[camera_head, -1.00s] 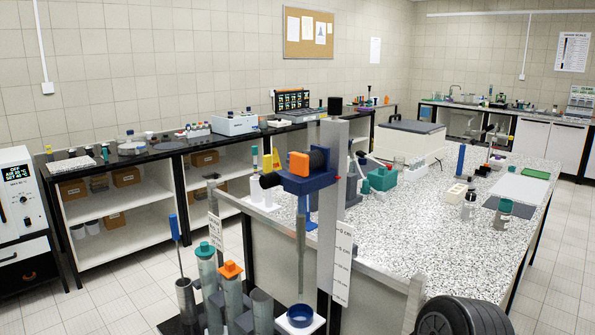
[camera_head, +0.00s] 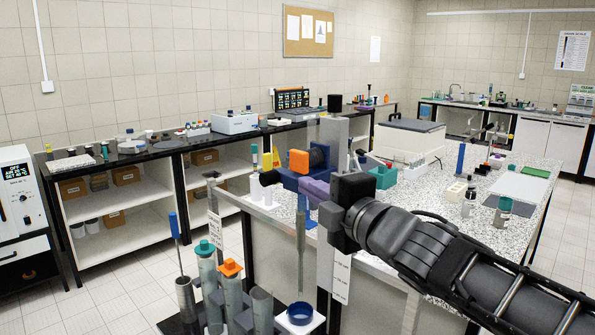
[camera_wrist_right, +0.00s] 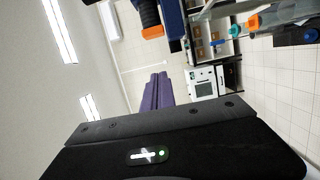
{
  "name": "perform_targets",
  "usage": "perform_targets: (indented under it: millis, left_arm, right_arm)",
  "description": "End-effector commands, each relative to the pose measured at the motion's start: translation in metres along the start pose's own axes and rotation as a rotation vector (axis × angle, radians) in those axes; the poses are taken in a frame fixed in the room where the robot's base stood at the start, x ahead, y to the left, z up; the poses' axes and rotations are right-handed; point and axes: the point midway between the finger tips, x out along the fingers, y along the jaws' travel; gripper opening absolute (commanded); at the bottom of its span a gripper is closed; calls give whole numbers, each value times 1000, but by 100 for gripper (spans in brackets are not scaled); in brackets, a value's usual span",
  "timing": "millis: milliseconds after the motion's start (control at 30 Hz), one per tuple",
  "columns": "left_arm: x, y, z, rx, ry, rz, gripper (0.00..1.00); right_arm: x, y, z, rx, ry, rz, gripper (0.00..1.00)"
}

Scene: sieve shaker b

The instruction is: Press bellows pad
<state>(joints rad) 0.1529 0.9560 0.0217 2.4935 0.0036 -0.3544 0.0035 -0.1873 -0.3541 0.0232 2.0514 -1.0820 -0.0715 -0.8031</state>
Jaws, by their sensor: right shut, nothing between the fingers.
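The test stand has a tall grey column (camera_head: 333,137) and a blue head (camera_head: 289,180). An orange block (camera_head: 299,161) and a black round part (camera_head: 319,156) sit on the head; I cannot tell which part is the bellows pad. In the right wrist view, a ribbed black part with an orange end (camera_wrist_right: 150,18) shows at the top. My right gripper (camera_head: 312,187) has purple fingers, shut and empty, beside the blue head just below the black part. I cannot tell whether they touch it. The fingers also show in the right wrist view (camera_wrist_right: 158,84). My left gripper is not in view.
Below the head stand grey tubes, one with a teal cap (camera_head: 204,248) and one with an orange cap (camera_head: 231,268). A white block with a blue ring (camera_head: 300,314) is under the hanging rod. The speckled bench (camera_head: 410,205) behind carries bottles and boxes.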

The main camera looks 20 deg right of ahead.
Motion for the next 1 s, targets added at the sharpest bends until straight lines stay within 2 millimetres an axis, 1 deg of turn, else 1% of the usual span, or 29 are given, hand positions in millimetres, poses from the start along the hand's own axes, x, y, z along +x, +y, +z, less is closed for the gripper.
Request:
perform_targets:
  millis: [100,400,567,667,767,1000]
  left_arm:
    - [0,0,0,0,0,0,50]
    - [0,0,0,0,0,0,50]
    - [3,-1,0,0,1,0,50]
    - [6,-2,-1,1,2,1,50]
    - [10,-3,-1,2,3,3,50]
    - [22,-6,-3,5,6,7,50]
  right_arm:
    - [0,-1,0,-27,-1,-3,0]
    - [1,-2,0,-24,-1,-4,0]
    - [8,-3,0,-24,-1,-5,0]
    - [18,-5,0,-22,-1,-6,0]
    - [33,-6,0,-22,0,-6,0]
    - [82,-7,0,-20,0,-6,0]
